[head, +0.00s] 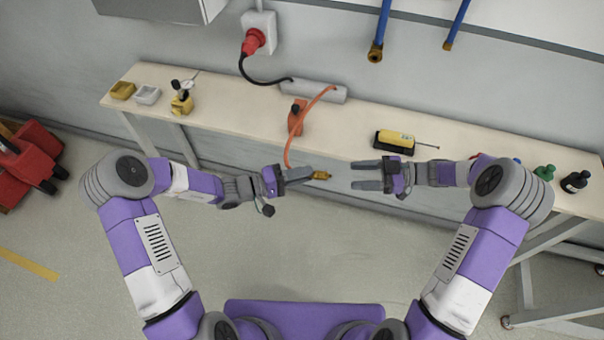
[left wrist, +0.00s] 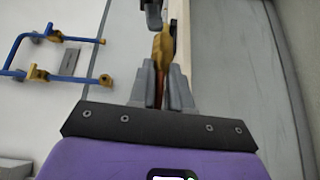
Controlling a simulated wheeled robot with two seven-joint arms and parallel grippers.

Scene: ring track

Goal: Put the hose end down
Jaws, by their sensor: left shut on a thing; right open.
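The hose end is a brass-yellow fitting (head: 321,175) on an orange hose (head: 290,138). My left gripper (head: 308,175) is shut on it in front of the bench's front edge, with the fitting sticking out past the fingertips to the right. The left wrist view shows the fitting (left wrist: 162,45) between and beyond the fingers. The hose runs up over the bench top from my left gripper. My right gripper (head: 366,175) is open and empty, just right of the fitting, with its fingers pointing left at it. They look apart.
The cream bench (head: 235,112) carries an orange block (head: 297,118), a grey power strip (head: 313,92), a yellow tester on a black base (head: 394,141), a yellow gauge device (head: 182,104), small trays (head: 147,94) and bottles (head: 576,182). Bare bench top lies between the orange block and tester.

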